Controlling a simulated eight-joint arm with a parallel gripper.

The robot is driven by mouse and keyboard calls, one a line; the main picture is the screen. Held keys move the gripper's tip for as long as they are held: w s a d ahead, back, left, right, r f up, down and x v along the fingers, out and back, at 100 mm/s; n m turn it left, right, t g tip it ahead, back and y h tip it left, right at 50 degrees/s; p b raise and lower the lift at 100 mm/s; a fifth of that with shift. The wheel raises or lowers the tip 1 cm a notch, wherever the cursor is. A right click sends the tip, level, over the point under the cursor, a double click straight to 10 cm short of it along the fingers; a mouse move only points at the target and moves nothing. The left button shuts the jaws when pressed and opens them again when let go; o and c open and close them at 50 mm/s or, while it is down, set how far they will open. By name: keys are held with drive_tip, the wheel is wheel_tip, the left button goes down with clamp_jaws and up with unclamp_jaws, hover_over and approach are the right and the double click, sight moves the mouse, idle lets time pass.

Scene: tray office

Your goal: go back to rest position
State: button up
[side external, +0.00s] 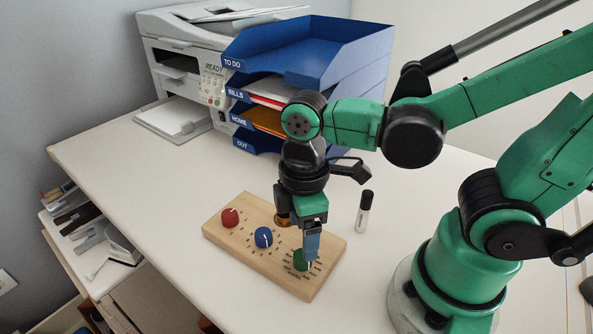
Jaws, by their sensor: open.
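My gripper (308,248) points down over the right end of a wooden knob board (229,247). Its fingers are at the green knob (299,260) and partly cover it; I cannot tell whether they touch it. The jaws are open. A red knob (230,217) and a blue knob (263,237) sit further left on the board. A brass-coloured part (283,220) at the board's back edge is partly hidden by my gripper.
A marker (364,212) stands upright just right of the board. Blue stacked trays (290,62) with papers and a white printer (180,55) stand at the back. The white desk (150,190) is clear left of the board. An open drawer (90,240) is at lower left.

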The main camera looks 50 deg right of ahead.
drive_tip(key=shift+r, duration=0.2)
drive_tip(key=w+d+r+m+t, duration=0.5)
drive_tip(key=w+d+m+t, duration=0.1)
drive_tip(key=m, duration=0.4)
drive_tip(key=shift+w+d+t, duration=0.15)
drive_tip(key=shift+d+t, duration=0.05)
drive_tip(key=shift+t, duration=0.4)
